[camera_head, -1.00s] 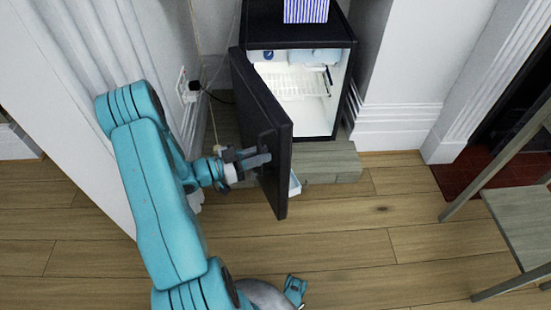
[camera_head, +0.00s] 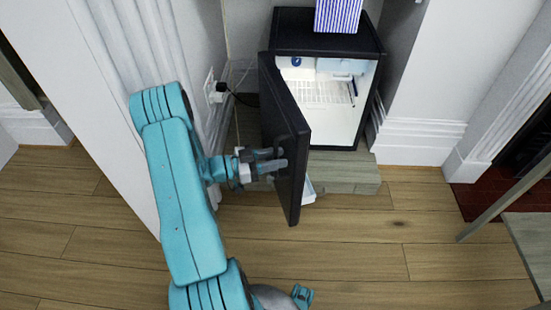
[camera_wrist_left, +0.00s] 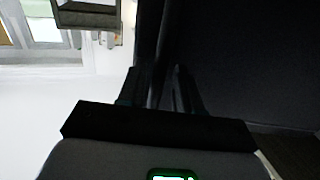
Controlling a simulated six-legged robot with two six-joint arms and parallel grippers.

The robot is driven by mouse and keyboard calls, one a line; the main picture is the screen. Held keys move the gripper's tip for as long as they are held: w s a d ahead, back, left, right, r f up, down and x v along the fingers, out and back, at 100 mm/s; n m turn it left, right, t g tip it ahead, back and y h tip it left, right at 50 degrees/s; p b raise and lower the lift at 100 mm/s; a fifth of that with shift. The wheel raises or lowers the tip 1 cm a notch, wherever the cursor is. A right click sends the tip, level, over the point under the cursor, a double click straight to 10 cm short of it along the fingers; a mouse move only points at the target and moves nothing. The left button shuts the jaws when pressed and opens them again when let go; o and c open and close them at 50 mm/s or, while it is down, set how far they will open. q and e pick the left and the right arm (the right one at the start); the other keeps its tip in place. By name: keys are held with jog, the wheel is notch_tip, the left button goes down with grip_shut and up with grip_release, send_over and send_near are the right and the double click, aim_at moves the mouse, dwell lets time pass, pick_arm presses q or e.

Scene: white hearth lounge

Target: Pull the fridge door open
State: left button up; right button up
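The small black fridge (camera_head: 328,45) stands on a low grey-brown wooden base, with its lit white inside showing. Its black door (camera_head: 292,190) is hinged on the left and stands well open toward me. My left gripper (camera_head: 272,163) comes from the left and is at the outer face of the door, about mid-height. In the left wrist view the two dark fingers (camera_wrist_left: 160,90) stand either side of a dark upright bar, which looks like the door's handle; they seem closed on it, though the contact is dark. The dark door panel (camera_wrist_left: 245,60) fills the right side there.
A blue-and-white striped box (camera_head: 338,15) stands on top of the fridge. A white wall with a socket and plug (camera_head: 214,92) is left of the door, close to my arm. Wood floor (camera_head: 350,255) is clear in front. A chair or table (camera_head: 530,240) stands at the right.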

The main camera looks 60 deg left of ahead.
pick_arm(q)
notch_tip(320, 180, up, 20)
jog(key=p, duration=0.8)
pick_arm(e)
notch_tip(320, 180, up, 8)
jog(key=s+a, duration=0.1)
jog(key=shift+s+a+f+n+g, duration=0.15)
jog(key=shift+a+n+g, duration=0.05)
jog(key=shift+n+g, duration=0.1)
